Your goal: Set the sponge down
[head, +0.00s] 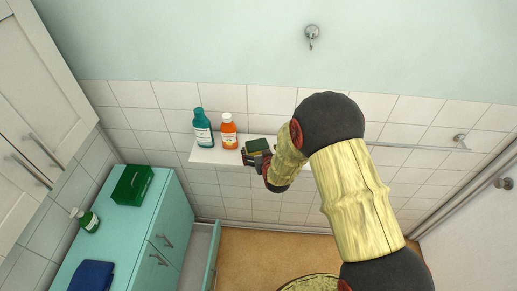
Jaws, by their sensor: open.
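The sponge (258,144), a small block with a dark green top and a yellowish edge, is at the white wall shelf (207,158), just right of the orange bottle. My gripper (257,157) is open right at the sponge, on its near side in the picture. The fingers and wrist cover part of the sponge and of the shelf. I cannot tell whether the fingers still touch the sponge, and its underside is hidden.
A teal bottle (203,128) and an orange bottle (229,131) stand on the shelf, left of the sponge. A green box (132,185), a green bottle (88,220) and blue folded cloth (92,276) are on the turquoise cabinet (130,232). A drawer (201,250) stands open.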

